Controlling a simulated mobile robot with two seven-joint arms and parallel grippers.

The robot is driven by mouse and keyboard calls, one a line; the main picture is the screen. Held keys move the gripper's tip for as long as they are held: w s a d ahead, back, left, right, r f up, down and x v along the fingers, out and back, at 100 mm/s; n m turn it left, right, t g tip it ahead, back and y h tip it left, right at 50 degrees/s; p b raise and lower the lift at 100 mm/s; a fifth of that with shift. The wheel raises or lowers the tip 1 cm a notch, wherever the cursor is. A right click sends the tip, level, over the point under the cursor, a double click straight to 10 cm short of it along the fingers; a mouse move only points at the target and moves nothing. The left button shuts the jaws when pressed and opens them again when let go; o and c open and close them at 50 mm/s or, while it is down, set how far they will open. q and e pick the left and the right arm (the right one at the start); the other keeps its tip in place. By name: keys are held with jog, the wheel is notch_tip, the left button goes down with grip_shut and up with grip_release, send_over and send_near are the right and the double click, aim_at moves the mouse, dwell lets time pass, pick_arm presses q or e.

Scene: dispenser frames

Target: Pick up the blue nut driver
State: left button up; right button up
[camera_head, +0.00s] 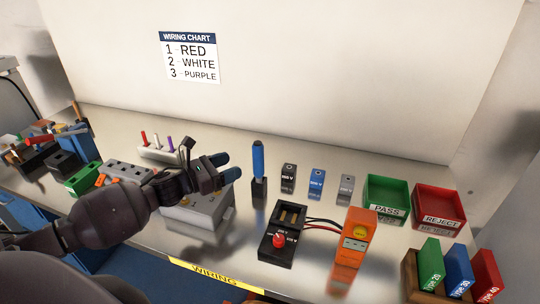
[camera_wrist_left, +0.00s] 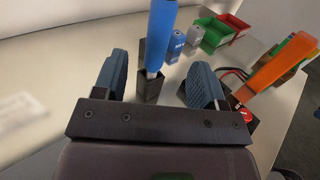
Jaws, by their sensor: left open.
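The blue nut driver (camera_head: 258,160) stands upright in a small black holder (camera_head: 259,189) on the metal table, in the middle of the head view. Its blue handle (camera_wrist_left: 161,30) also shows in the left wrist view, with its lower end in the black holder (camera_wrist_left: 150,84). My left gripper (camera_head: 225,170) is open and empty, just left of the nut driver in the head view. In the left wrist view the handle stands beyond and between the two fingers (camera_wrist_left: 160,85), apart from both. My right gripper is not in view.
A grey box (camera_head: 208,215) lies under my left gripper. Right of the nut driver stand small blocks, one of them blue (camera_head: 317,182). A black battery box (camera_head: 283,240), an orange meter (camera_head: 356,235), a green PASS bin (camera_head: 387,193) and a red REJECT bin (camera_head: 438,203) are further right.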

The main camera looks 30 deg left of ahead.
aim_at(263, 153)
pick_arm(q)
jog(key=p+x, duration=0.1)
jog(key=x, duration=0.9)
jog(key=shift+w+d, duration=0.2)
jog(key=shift+w+d+f, duration=0.15)
jog(key=shift+w, duration=0.2)
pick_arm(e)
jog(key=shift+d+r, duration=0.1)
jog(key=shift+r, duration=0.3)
